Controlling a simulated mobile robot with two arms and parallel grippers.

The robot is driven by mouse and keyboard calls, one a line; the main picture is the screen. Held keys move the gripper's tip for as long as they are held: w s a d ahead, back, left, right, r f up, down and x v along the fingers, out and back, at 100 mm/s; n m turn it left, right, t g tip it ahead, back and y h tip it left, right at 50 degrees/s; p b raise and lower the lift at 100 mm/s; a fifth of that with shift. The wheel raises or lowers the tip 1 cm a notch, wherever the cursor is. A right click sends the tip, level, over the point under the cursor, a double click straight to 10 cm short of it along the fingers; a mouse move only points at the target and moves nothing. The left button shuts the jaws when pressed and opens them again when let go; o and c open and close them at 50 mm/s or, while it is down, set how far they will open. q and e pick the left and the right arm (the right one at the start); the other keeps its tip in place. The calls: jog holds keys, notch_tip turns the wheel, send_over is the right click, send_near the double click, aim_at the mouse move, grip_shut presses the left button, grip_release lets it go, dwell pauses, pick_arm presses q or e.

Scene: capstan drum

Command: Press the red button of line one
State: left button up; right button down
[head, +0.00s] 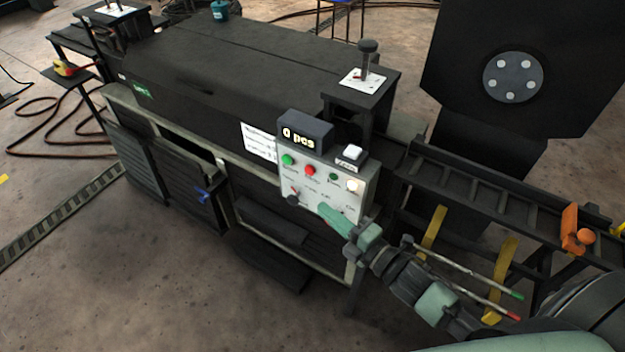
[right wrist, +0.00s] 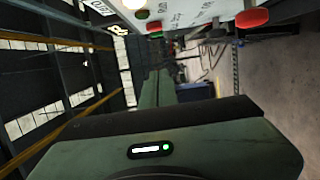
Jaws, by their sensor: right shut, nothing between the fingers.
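A grey control panel (head: 330,205) is on the front of the dark machine. A red button (head: 310,170) sits in its upper row, just right of a green button (head: 288,160). My right gripper (head: 325,209) is shut and empty, its tip low in front of the panel, below the red button. I cannot tell whether the tip touches the panel. In the right wrist view a red button (right wrist: 252,18) stands out from the panel at the top, and my green gripper body fills the lower part. My left gripper is not in view. I cannot read a line number.
The panel also carries a black knob (head: 293,199) and a lit white button (head: 353,186). A display (head: 305,134) above reads "0 pcs". A dark rail frame (head: 480,195) with an orange part (head: 574,229) stands right of the panel. Floor at lower left is clear.

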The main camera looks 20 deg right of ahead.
aim_at(310, 170)
jog(key=w+p, duration=0.1)
jog(key=w, duration=0.9)
jog(key=shift+w+a, duration=0.1)
